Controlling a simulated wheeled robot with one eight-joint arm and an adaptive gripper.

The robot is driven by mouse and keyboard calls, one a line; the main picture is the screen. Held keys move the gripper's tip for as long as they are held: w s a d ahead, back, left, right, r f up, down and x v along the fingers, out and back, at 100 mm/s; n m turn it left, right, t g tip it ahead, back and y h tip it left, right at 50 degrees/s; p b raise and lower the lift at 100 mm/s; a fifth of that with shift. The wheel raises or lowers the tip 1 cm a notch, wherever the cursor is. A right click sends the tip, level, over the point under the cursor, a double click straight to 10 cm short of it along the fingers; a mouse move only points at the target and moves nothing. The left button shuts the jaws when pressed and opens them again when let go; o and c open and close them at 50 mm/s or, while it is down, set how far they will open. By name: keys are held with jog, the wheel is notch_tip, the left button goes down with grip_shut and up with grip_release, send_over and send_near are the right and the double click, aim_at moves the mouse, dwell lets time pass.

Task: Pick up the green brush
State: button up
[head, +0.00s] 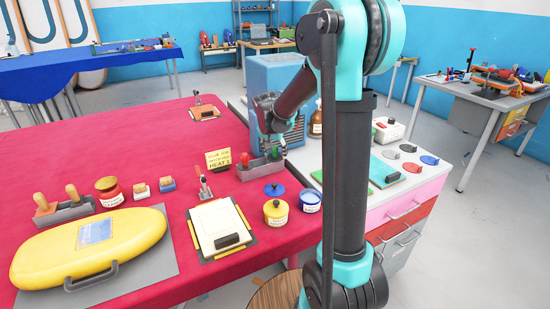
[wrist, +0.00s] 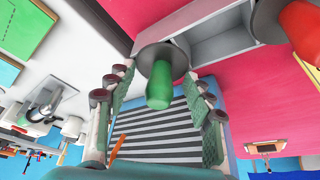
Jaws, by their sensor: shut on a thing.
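The green brush (wrist: 158,85) has a rounded green handle and a grey round base. In the wrist view its handle is between the two padded fingers of my gripper (wrist: 155,110), which is shut on it. Its base is at the grey holder (wrist: 208,45); I cannot tell whether it is clear of it. In the head view a bit of the green handle (head: 276,152) shows at the grey holder (head: 262,174), under my gripper (head: 281,140). A red-handled brush (head: 245,160) stands in the same holder, and its red handle (wrist: 303,30) shows in the wrist view.
A yellow sign (head: 218,160) and a small clamp tool (head: 204,186) stand left of the holder. Yellow (head: 276,211) and blue-white (head: 310,201) pots stand in front. The red tabletop (head: 150,150) is clear at the back left.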

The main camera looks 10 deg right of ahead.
jog(key=c, duration=0.4)
jog(key=shift+r, duration=0.35)
grip_shut()
notch_tip(320, 180, up, 19)
jog(key=shift+r, duration=0.2)
grip_release()
grip_shut()
